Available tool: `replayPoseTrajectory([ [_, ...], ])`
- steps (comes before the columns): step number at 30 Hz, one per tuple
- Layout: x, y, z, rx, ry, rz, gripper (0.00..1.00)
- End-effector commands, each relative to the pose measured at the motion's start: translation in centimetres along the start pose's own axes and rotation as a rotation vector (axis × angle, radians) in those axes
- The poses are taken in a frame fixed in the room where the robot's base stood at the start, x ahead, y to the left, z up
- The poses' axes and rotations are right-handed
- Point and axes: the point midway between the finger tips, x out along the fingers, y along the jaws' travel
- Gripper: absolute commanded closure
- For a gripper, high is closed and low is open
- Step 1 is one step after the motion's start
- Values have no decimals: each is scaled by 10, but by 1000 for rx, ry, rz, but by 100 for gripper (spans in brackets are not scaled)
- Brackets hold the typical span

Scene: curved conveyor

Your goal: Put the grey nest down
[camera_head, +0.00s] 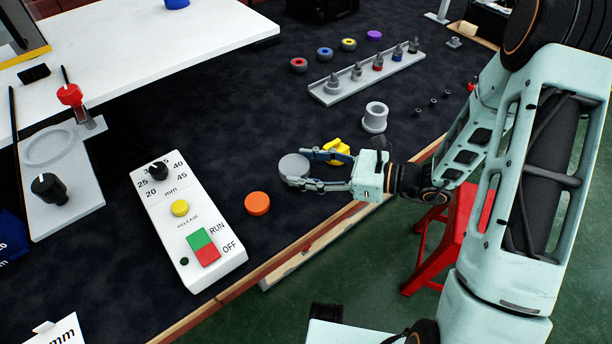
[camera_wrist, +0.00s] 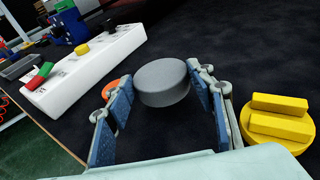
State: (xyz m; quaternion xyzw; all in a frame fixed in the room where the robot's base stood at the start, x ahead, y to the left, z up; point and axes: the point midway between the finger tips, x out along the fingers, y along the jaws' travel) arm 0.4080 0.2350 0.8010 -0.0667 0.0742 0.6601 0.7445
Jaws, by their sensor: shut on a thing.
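The grey nest (camera_head: 294,165) is a plain round grey disc, held at the tips of my gripper (camera_head: 306,169) in the head view. In the wrist view the grey nest (camera_wrist: 162,82) sits between the blue-padded fingers of my gripper (camera_wrist: 160,98), one finger on each side. Its flat face looks about level. Whether its underside touches the dark mat (camera_head: 300,220) or hangs just above it, I cannot tell.
An orange disc (camera_head: 257,203) lies left of my gripper, beside the white control box (camera_head: 188,225). A yellow nest with two raised bars (camera_head: 338,150) lies close behind my fingers; a grey flanged cup (camera_head: 375,118) stands beyond. Bare mat lies behind the grey nest.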

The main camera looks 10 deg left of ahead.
Motion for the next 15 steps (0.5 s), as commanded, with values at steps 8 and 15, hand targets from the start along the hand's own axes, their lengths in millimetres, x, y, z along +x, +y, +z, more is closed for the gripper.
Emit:
replayPoseTrajectory([
  [8,6,0,-31,1,-1,1,76],
  [15,6,0,-32,0,0,0,76],
])
